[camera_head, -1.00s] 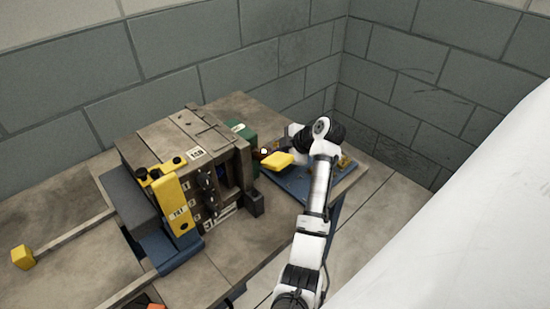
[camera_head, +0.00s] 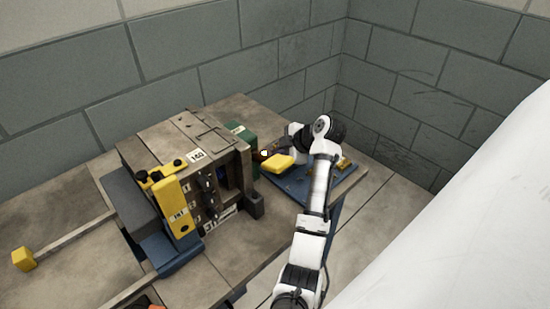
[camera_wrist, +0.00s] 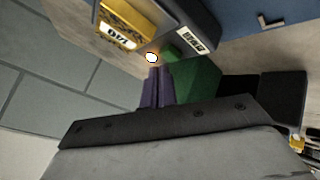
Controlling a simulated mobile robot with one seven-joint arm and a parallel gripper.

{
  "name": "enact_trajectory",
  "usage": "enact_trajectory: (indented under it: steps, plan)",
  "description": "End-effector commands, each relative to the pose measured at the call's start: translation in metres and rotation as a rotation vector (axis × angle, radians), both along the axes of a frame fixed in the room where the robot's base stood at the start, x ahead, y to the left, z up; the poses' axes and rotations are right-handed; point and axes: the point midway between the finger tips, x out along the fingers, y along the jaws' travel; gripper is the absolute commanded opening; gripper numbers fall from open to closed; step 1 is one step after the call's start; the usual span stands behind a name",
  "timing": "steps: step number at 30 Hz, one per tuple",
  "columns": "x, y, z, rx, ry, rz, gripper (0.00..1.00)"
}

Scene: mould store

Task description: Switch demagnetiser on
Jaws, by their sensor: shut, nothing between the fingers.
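My gripper (camera_wrist: 157,72) shows in the wrist view as two narrow purplish fingers, shut together with nothing between them. Just past their tips is a small round lamp (camera_wrist: 152,57), white with an orange rim; it also shows in the head view (camera_head: 264,153). Beside it is a yellow block (camera_wrist: 118,32) with a white label, against a dark grey housing (camera_wrist: 175,28) that has its own label. A dark green body (camera_wrist: 195,82) lies right of the fingers. I cannot tell which part is the demagnetiser's switch. In the head view my fingers are not clear; touch cannot be told.
A large mould block (camera_head: 185,140) stands left of my arm on the bench (camera_head: 75,265). A yellow labelled clamp (camera_head: 178,206) stands at its front. A green box (camera_head: 240,131) is behind it, a blue plate (camera_head: 310,188) to its right. A block wall (camera_head: 270,62) closes the back.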

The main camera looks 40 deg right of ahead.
Motion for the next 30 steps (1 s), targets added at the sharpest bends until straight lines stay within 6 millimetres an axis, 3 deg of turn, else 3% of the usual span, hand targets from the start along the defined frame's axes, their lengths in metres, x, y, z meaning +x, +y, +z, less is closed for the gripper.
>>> enact_trajectory:
  steps: [15, 30]
  plan:
    - [0.000, 0.000, 0.054, -0.001, -0.001, 0.000, 0.00]
    - [0.000, 0.000, 0.057, 0.000, -0.001, -0.001, 0.00]
